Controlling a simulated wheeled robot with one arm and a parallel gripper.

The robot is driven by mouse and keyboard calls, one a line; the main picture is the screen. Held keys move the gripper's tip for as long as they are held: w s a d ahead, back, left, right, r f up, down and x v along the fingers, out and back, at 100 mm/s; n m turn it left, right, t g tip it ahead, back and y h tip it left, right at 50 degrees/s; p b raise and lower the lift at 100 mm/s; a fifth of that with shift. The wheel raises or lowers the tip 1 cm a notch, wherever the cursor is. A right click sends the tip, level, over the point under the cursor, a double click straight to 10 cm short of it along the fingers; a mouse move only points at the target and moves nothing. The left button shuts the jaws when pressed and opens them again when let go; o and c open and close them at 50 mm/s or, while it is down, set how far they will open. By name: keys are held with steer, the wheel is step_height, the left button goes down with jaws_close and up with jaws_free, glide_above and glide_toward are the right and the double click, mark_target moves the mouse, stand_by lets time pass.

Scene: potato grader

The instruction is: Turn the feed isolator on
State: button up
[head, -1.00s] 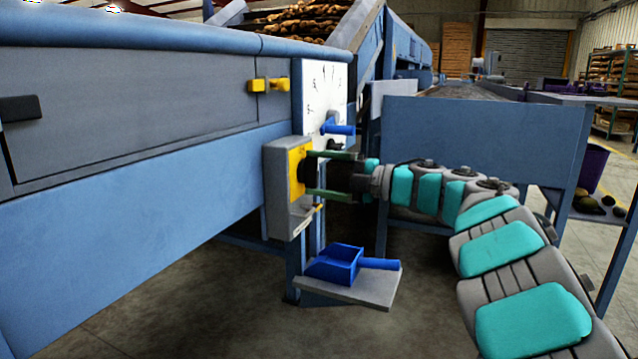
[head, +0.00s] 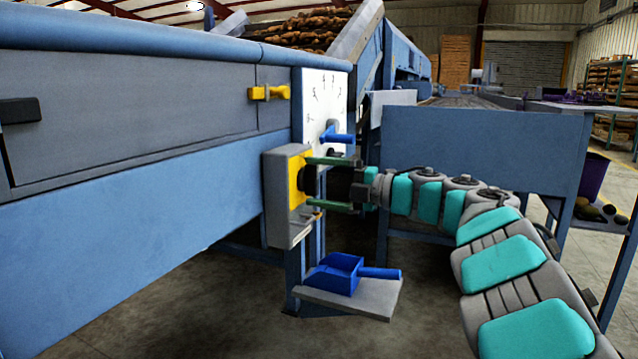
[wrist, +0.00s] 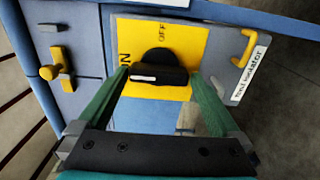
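The feed isolator is a grey box with a yellow plate (head: 294,180) on the machine's side, labelled "feed isolator" in the wrist view. Its black knob (wrist: 160,74) has a bar with a white mark. In the wrist view the mark points left, toward the ON lettering (wrist: 125,63), and away from the OFF lettering (wrist: 162,34) above. My gripper (head: 306,182) is at the plate, its green fingers wide apart, one above and one below the knob. In the wrist view the fingertips sit right by the two ends of the bar; whether they touch it I cannot tell.
Above the isolator are a white dial plate (head: 318,100) with a blue lever (head: 338,139) and a yellow latch (head: 268,93). Below, a blue scoop (head: 340,275) lies on a grey shelf (head: 370,296). A blue machine panel (head: 480,150) stands behind my arm.

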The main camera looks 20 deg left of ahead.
steer(key=d, duration=0.8)
steer(key=shift+s+p, duration=0.3)
steer(key=shift+p, duration=0.05)
